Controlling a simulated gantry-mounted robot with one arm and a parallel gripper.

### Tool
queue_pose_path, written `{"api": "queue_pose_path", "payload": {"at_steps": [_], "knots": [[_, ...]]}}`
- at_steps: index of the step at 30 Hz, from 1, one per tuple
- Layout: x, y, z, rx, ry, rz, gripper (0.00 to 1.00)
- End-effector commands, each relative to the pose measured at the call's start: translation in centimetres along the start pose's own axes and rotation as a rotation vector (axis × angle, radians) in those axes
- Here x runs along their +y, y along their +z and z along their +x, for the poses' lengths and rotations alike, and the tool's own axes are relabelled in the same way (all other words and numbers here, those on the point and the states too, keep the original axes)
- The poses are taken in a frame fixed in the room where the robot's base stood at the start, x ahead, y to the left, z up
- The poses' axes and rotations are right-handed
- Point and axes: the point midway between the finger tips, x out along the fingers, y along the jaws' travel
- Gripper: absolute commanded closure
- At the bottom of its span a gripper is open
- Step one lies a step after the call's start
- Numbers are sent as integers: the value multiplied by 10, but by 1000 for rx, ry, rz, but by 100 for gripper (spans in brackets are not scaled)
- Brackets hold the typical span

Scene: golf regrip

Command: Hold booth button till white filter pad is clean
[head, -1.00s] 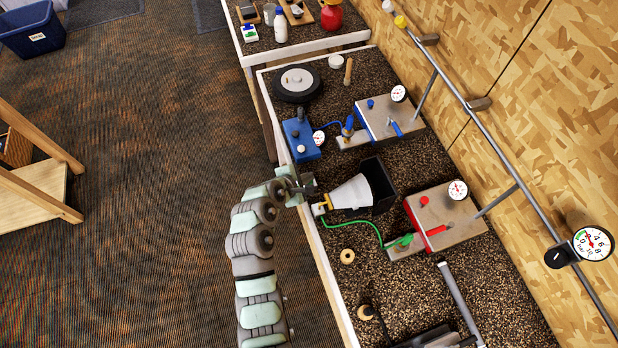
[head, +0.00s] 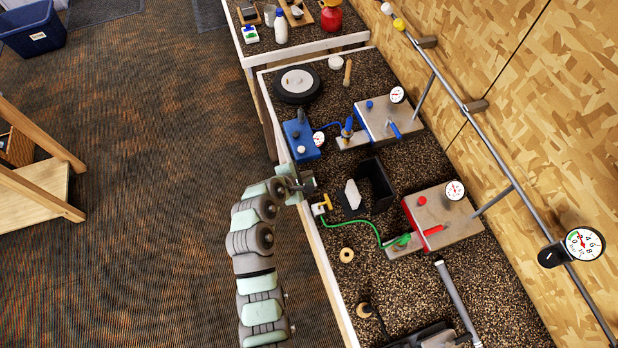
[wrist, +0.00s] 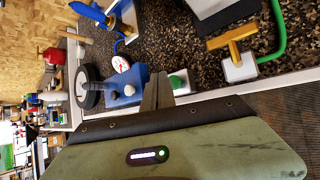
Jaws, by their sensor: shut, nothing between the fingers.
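My gripper (head: 307,184) is shut and empty, at the front edge of the bench. In the wrist view its fingertips (wrist: 162,76) are right beside a small block with a green button (wrist: 177,82); I cannot tell whether they press it. In the head view the gripper hides this button. The filter pad (head: 352,194) stands upright in front of the open black booth (head: 377,183). Its visible face looks white; fine marks are too small to see. A yellow nozzle (head: 325,203) on a white block, with a green hose, faces the pad.
A blue box with a gauge (head: 300,137) stands just behind my gripper. A red-handled grey unit (head: 443,215) and a blue-handled one (head: 388,119) sit farther in. A rail with a large gauge (head: 583,243) runs along the wall.

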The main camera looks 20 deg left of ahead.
Motion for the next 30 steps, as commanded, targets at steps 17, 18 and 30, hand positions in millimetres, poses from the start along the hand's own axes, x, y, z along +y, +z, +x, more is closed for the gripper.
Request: {"api": "queue_pose_path", "payload": {"at_steps": [17,18,30], "knots": [[25,26,-34,-2,0,-1,100],[26,27,-36,-1,0,-1,100],[25,26,-35,0,0,0,100]]}}
